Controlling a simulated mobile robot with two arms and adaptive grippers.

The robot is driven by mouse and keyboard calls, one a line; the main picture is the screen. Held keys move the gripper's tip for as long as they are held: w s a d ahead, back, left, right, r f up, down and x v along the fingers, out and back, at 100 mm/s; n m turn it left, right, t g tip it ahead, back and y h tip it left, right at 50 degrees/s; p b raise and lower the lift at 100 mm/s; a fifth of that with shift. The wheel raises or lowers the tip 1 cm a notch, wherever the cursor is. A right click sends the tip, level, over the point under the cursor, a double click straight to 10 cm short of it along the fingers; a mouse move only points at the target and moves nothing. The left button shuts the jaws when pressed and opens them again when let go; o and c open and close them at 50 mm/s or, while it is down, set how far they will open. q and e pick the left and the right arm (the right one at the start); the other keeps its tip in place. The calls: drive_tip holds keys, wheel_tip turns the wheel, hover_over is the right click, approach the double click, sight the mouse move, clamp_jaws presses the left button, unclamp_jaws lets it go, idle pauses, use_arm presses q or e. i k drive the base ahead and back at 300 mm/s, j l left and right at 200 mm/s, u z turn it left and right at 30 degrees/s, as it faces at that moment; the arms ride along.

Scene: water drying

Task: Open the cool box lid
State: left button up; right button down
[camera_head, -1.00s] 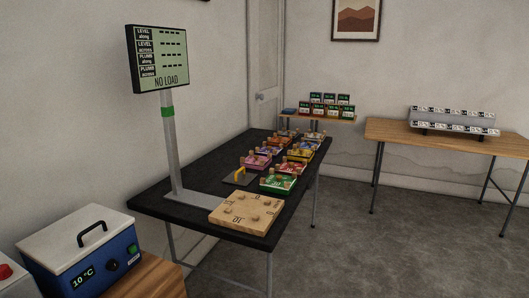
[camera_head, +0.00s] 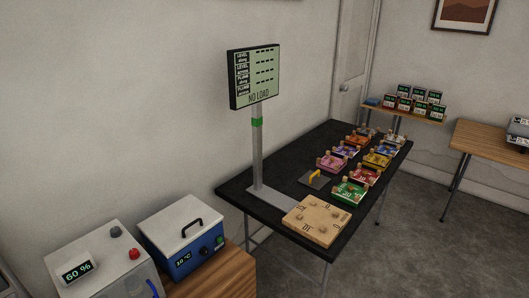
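The cool box (camera_head: 186,247) is a blue box with a "10 °C" display, a dark knob and a green switch on its front. It stands on a wooden surface at the lower left. Its pale lid (camera_head: 184,221) lies flat and shut on top. A black arched handle (camera_head: 192,227) stands on the lid. Neither of my grippers shows in the head view.
A white device (camera_head: 97,262) reading "60 %" with a red knob stands just left of the cool box. A black table (camera_head: 237,191) to the right carries a display post (camera_head: 257,150), a wooden block (camera_head: 317,221) and several coloured trays. The wooden surface (camera_head: 226,275) right of the box looks clear.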

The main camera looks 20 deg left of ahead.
sight(170, 229)
drive_tip(key=u, duration=1.2)
